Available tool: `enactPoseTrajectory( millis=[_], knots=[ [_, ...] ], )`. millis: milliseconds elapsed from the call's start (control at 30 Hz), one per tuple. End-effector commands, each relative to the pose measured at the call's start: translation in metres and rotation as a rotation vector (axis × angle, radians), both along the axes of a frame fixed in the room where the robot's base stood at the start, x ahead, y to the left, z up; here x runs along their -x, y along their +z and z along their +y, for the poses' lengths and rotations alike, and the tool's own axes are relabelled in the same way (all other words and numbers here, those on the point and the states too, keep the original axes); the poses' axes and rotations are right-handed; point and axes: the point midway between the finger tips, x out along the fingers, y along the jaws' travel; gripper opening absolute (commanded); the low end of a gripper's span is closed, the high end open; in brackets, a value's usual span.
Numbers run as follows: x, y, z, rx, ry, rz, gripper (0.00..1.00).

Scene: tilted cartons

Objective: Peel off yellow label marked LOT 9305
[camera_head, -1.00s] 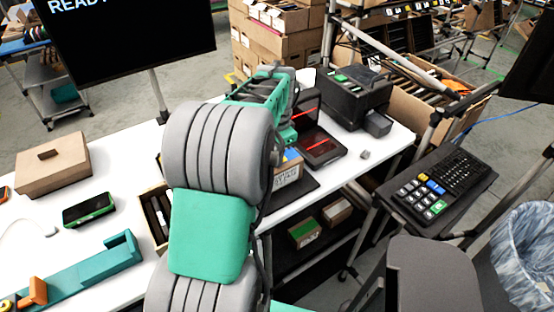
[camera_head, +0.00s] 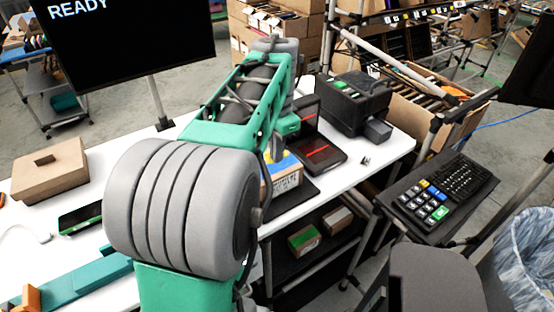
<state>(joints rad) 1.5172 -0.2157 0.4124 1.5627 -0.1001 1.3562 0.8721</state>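A small carton (camera_head: 284,178) with a blue and yellow top and dark printing on its side sits on a dark mat (camera_head: 293,199) on the white table. My gripper (camera_head: 276,150) is beside the carton's upper left edge, mostly hidden behind my green and grey arm. I cannot tell whether its fingers touch the carton or are open or shut. No label reading LOT 9305 can be made out.
A black scanner with red lines (camera_head: 318,148) and a black printer (camera_head: 354,102) stand behind the carton. A brown box (camera_head: 50,170), a phone-like device (camera_head: 80,217) and a teal fixture (camera_head: 80,285) lie at left. A keypad (camera_head: 437,190) stands at right. More cartons (camera_head: 304,240) lie on the lower shelf.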

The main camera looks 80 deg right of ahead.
Motion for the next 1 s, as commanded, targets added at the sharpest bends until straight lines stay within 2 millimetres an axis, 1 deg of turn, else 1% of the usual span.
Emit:
enactPoseTrajectory(
  millis=[33,100,200,333,500,1000],
  knots=[
    [0.005,0.002,0.018,0.001,-0.003,0.000,0.00],
    [0.010,0.012,0.037,0.001,-0.003,0.000,0.00],
    [0.016,0.023,0.059,-0.001,-0.003,0.001,0.00],
    [0.021,0.033,0.077,-0.003,-0.003,0.000,0.00],
    [0.022,0.048,0.083,-0.004,-0.002,0.000,0.00],
    [0.022,0.089,0.082,-0.004,-0.001,0.000,0.00]
  ],
)
